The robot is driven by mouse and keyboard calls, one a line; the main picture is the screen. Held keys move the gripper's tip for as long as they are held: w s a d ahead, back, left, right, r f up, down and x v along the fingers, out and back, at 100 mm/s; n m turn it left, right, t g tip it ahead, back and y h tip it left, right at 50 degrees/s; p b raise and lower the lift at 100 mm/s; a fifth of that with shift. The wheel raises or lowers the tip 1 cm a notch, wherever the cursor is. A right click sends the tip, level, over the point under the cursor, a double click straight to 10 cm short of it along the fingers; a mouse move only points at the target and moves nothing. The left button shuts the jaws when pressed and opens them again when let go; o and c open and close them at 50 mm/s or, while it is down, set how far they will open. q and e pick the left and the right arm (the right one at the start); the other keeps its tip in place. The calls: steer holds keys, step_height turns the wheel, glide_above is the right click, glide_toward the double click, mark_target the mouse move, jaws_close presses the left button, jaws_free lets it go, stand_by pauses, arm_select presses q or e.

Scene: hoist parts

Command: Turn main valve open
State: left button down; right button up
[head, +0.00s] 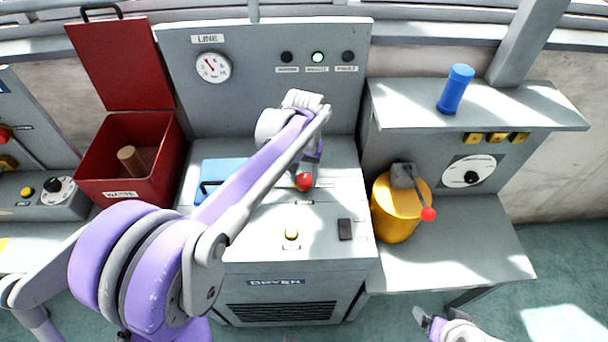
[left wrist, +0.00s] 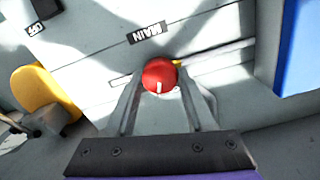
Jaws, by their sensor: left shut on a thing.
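The main valve's red knob (head: 304,183) is on top of the dryer cabinet. It also shows in the left wrist view (left wrist: 159,75), beside a label reading MAIN (left wrist: 147,33). A grey bar runs right from near the knob in that view. My left gripper (head: 308,170) reaches down from above and is shut on the red knob, one finger on each side. The gripper and arm hide part of the valve in the head view. My right gripper (head: 428,322) is at the bottom right edge, away from the valve; its jaw opening is unclear.
A blue box (head: 218,174) lies left of the valve. A yellow canister (head: 396,212) with a red-tipped lever stands right. An open red waste bin (head: 150,158) is left; a blue cylinder (head: 456,88) stands on the shelf.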

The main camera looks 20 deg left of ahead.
mark_target(304, 179)
arm_select(q)
steer(key=n, duration=0.4)
steer(key=shift+n, duration=0.4)
stand_by(0.4)
steer(key=shift+c, duration=1.3)
jaws_free()
steer(key=shift+r, duration=0.15)
step_height(304, 179, up, 10)
steer(key=p, duration=0.1)
steer(key=shift+r, duration=0.25)
